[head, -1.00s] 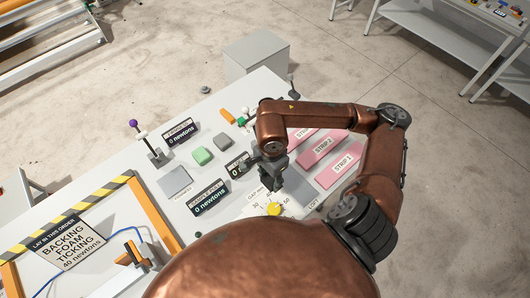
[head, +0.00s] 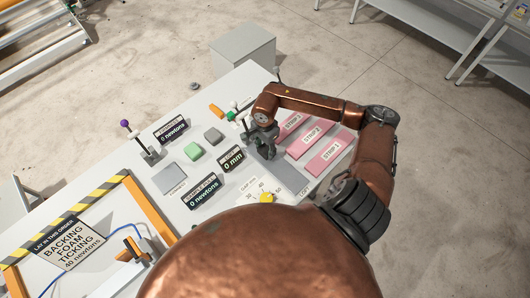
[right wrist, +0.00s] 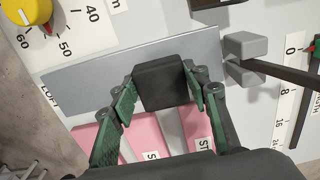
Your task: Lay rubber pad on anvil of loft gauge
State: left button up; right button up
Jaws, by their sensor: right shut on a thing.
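My right gripper (right wrist: 160,92) is shut on a dark, block-like rubber pad (right wrist: 163,82), held between its green-faced fingertips. The pad appears over a smooth grey plate (right wrist: 95,78) marked LOFT, which looks like the loft gauge's anvil. I cannot tell whether pad and plate touch. A small grey block (right wrist: 245,45) on a dark bar is beside the plate's right end. In the head view my right gripper (head: 265,150) points down beside the "0 mm" display (head: 232,159); the pad is hard to make out there. My left gripper is out of view.
Pink strips (head: 311,137) lie right of the gripper. A yellow knob (head: 266,197) is at the near side.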

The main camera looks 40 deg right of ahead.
aim_at(266, 150)
notch_tip(266, 150, down, 3)
jog(key=shift+s+p, duration=0.1)
jog(key=shift+p, duration=0.45)
jog(key=shift+d+f, duration=0.1)
jog(key=shift+f, duration=0.2)
jog(key=o, duration=0.7)
jog(key=shift+b, duration=0.3)
jog(key=o, duration=0.5)
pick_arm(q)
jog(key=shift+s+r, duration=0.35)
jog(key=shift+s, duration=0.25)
